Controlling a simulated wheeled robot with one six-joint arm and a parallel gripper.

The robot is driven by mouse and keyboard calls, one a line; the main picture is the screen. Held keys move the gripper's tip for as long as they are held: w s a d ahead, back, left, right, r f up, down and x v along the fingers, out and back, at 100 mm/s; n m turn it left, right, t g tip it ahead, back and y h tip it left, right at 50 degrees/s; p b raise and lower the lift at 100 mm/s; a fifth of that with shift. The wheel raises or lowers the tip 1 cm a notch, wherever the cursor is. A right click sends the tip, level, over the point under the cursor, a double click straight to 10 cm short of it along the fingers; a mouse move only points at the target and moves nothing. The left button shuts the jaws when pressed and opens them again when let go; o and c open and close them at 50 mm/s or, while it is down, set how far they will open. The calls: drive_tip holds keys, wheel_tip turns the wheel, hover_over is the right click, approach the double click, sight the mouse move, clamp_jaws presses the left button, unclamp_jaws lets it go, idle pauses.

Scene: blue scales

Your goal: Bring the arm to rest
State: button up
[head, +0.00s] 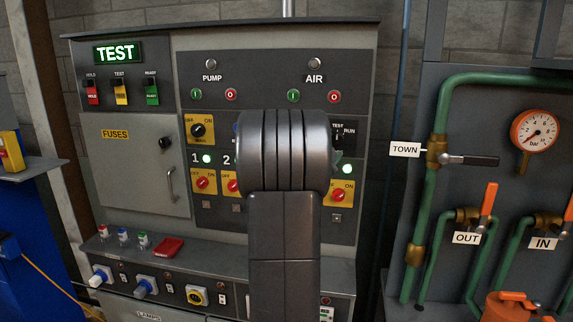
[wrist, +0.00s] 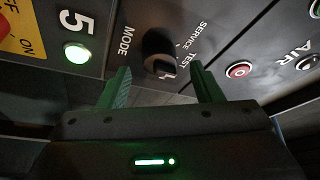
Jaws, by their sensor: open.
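My arm stands upright in the middle of the head view, in front of the grey control panel (head: 366,85), and hides part of its right half. My gripper (wrist: 162,72) shows in the wrist view with two green fingers apart and nothing held between them. The black MODE knob (wrist: 159,52) lies just beyond the fingertips, between them in the picture; I see no contact. Its labels include TEST and SERVICE. The sign (head: 117,53) on the panel reads TEST in green.
Right of the panel are green pipes (head: 430,200), a gauge (head: 536,132) and orange-handled valves (head: 487,199). Below the panel, a sloped ledge (head: 215,262) carries switches and a red item (head: 167,248). A lit green lamp (wrist: 77,52) sits left of the knob.

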drive_tip(key=b+v, duration=0.3)
drive_tip(key=v, duration=0.9)
drive_tip(key=p+x, duration=0.4)
drive_tip(key=x, duration=1)
drive_tip(key=shift+w+d+f+n+b, duration=0.1)
drive_tip(key=shift+f+n+b, duration=0.2)
drive_tip(key=shift+n, duration=0.1)
drive_tip(key=shift+r+n+t+b, duration=0.1)
drive_tip(key=shift+n+t+b, duration=0.3)
drive_tip(key=shift+n, duration=0.7)
drive_tip(key=n+t+y, duration=0.1)
drive_tip(key=n, duration=0.2)
drive_tip(key=shift+p, duration=0.3)
drive_tip(key=n+p, duration=0.1)
drive_tip(key=n+t+y+p, duration=0.1)
drive_tip(key=n, duration=0.1)
drive_tip(key=shift+d+r+y, duration=0.15)
drive_tip(key=shift+d+y, duration=0.05)
drive_tip(key=shift+y, duration=0.1)
drive_tip(key=n+t+y+p, duration=0.1)
drive_tip(key=n+p, duration=0.2)
drive_tip(key=n, duration=0.1)
drive_tip(key=b+v, duration=0.4)
drive_tip(key=v, duration=1)
drive_tip(key=shift+d+f+y+b, duration=0.2)
drive_tip(key=shift+d+y+b, duration=0.1)
drive_tip(key=shift+b, duration=0.1)
